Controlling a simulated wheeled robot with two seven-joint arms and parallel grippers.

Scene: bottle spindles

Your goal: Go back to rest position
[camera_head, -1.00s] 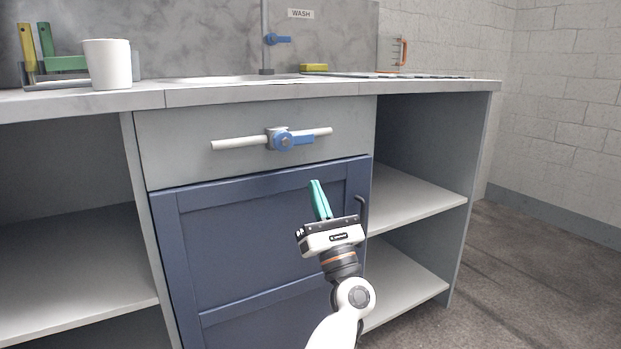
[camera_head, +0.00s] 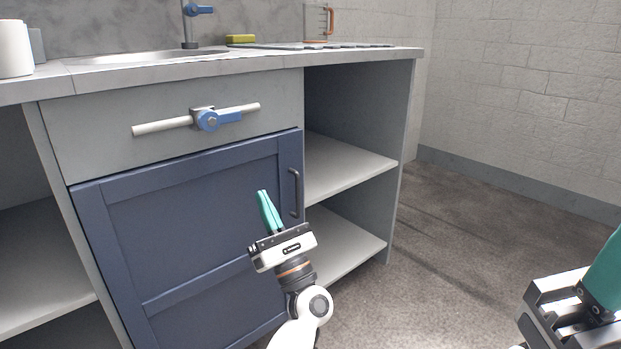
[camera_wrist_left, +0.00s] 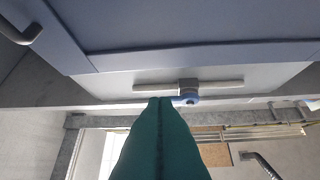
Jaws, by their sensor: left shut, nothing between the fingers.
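My left gripper (camera_head: 264,194) points up in front of the blue cabinet door, with its teal fingers together and nothing between them. In the head view it shows just left of the dark door handle (camera_head: 294,192). In the left wrist view its closed fingers (camera_wrist_left: 160,101) fill the lower middle, and the tips overlap the lower edge of the blue valve. My right gripper (camera_head: 603,270) enters at the lower right corner. One teal finger shows and the picture edge cuts the rest off.
The blue door (camera_head: 190,230) is shut under a drawer front with a white pipe and blue valve (camera_head: 209,120). Open shelves (camera_head: 345,165) stand to its right. The countertop (camera_head: 170,70) carries a sink, a yellow sponge (camera_head: 240,39) and a jug (camera_head: 317,22). The floor at right is clear.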

